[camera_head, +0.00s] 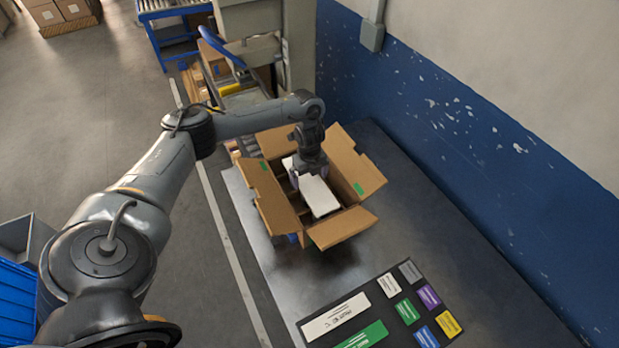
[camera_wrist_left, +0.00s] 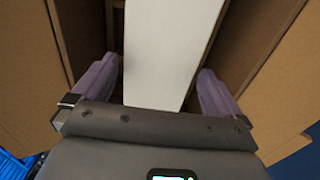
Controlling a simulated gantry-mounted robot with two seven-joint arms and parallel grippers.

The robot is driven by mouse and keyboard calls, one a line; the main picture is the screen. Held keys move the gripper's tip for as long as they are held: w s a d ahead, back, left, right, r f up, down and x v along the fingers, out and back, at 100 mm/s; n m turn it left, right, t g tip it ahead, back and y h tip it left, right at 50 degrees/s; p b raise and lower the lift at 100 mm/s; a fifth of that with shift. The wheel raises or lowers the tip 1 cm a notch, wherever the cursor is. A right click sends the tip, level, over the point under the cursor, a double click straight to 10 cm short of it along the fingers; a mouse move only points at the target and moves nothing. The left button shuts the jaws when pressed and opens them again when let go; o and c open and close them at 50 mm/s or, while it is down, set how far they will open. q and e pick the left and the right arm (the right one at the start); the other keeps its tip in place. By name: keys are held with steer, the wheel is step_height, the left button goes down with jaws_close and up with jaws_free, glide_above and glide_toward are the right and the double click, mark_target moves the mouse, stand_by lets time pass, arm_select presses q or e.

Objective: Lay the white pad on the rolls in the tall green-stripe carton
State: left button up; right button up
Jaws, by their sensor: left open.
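The tall carton (camera_head: 275,208) stands open on the table, its flaps spread outward and marked with green patches. The white pad (camera_head: 318,196) lies inside the carton's opening. My left gripper (camera_head: 308,172) reaches down into the carton over the pad's far end. In the left wrist view the white pad (camera_wrist_left: 170,50) runs between the two purple fingers of my left gripper (camera_wrist_left: 158,90), with a gap on each side. The gripper is open. Rolls cannot be made out under the pad. My right gripper is not in view.
A dark mat with several coloured labels (camera_head: 403,308) and a white label strip (camera_head: 336,317) lie on the table in front of the carton. A blue-and-white wall (camera_head: 480,150) stands to the right. A conveyor and machine (camera_head: 255,50) stand behind. Bare table surrounds the carton's right side.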

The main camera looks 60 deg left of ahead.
mark_target(310, 181)
arm_select(q)
step_height(310, 181, up, 12)
steer(key=p, duration=0.5)
steer(key=shift+f+p, duration=0.25)
steer(key=shift+p, duration=0.1)
